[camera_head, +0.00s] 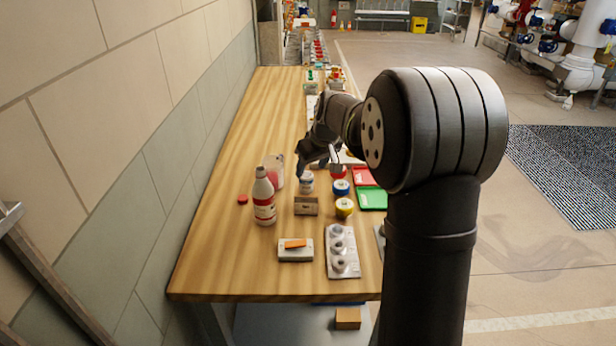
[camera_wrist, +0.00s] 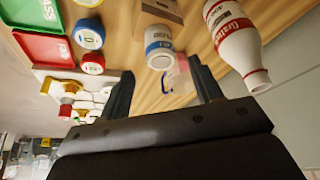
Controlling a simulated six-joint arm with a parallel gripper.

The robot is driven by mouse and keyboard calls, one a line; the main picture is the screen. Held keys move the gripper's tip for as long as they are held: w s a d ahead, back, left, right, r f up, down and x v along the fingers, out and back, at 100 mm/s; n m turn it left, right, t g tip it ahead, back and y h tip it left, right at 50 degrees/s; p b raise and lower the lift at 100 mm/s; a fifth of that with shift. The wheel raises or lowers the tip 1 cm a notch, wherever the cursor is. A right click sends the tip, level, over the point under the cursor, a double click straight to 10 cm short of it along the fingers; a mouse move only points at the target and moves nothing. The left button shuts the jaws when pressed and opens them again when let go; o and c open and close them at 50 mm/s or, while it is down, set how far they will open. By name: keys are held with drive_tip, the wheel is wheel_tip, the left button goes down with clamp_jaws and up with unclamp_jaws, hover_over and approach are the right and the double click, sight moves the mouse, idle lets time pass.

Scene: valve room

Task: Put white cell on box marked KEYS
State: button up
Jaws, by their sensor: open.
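A small white cylinder (camera_head: 307,183) with coloured bands and lettering stands on the wooden table; it fits the white cell best, but I cannot be sure. It also shows in the wrist view (camera_wrist: 159,48). My gripper (camera_head: 318,160) is above and just behind it, its open fingers empty; in the wrist view my gripper (camera_wrist: 163,87) has the cylinder beyond its tips. A small brown box (camera_head: 306,206) sits just in front of the cylinder, also at the wrist view's top (camera_wrist: 160,12). I cannot read KEYS on any box.
A white bottle (camera_head: 264,200) and a pinkish see-through container (camera_head: 275,172) stand left of the cylinder. Blue (camera_head: 341,188) and yellow (camera_head: 344,208) rolls and red (camera_head: 362,177) and green (camera_head: 372,200) trays are right. The table's left side is mostly clear.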

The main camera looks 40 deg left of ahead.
sight(305, 174)
drive_tip(key=shift+v, duration=2.4)
drive_tip(key=shift+a+f, duration=0.1)
drive_tip(key=shift+f, duration=0.05)
drive_tip(key=x, duration=1.1)
drive_tip(key=shift+f, duration=0.2)
drive_tip(key=shift+w+a+f, duration=0.1)
drive_tip(key=shift+a+f, duration=0.05)
drive_tip(key=shift+r, duration=1.75)
drive_tip(key=shift+f, duration=0.1)
